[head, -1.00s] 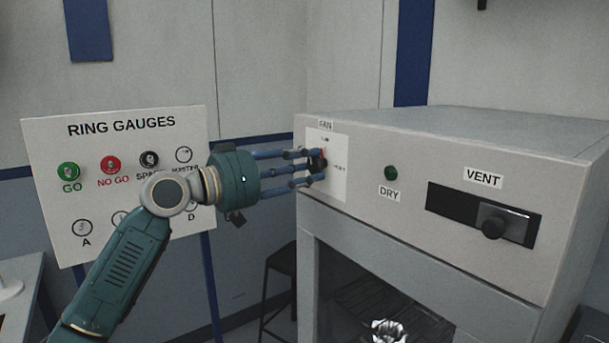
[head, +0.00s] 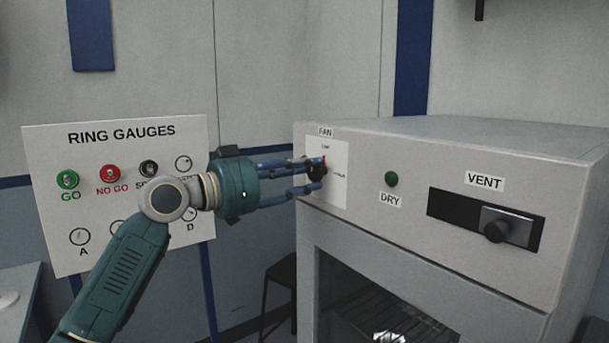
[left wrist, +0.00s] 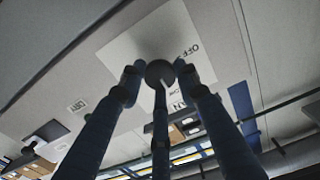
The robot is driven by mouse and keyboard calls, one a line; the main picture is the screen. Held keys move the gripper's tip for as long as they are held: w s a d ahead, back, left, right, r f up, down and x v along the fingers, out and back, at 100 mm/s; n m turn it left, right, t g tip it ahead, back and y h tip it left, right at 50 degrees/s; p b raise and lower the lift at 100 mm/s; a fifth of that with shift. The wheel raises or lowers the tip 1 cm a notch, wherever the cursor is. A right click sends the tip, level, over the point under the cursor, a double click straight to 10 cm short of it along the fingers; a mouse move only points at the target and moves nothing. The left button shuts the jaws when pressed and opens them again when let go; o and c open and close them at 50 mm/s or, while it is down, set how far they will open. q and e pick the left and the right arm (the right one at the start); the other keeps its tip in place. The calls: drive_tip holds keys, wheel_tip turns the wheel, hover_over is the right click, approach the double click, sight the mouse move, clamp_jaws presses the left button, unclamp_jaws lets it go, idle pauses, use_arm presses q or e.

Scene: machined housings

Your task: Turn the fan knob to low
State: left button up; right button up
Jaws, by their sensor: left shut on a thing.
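The fan knob (head: 315,173) is small and dark, on a white plate (head: 338,185) under the FAN label, at the left end of the grey cabinet front. A red mark shows at its upper right edge; a small label that seems to read LOW is above it, another is to its right. My left gripper (head: 318,176) reaches in from the left, its blue fingers shut around the knob. In the left wrist view the round knob (left wrist: 159,72) sits between the fingertips, with a pale line on it and an OFF label beside it. My right gripper is not in view.
A RING GAUGES board (head: 100,235) stands behind my left arm. A dark stool (head: 280,280) is below, by the cabinet.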

use_arm(q)
drive_tip(key=o, duration=1.1)
drive_tip(key=shift+o, duration=0.2)
drive_tip(key=v, duration=1.2)
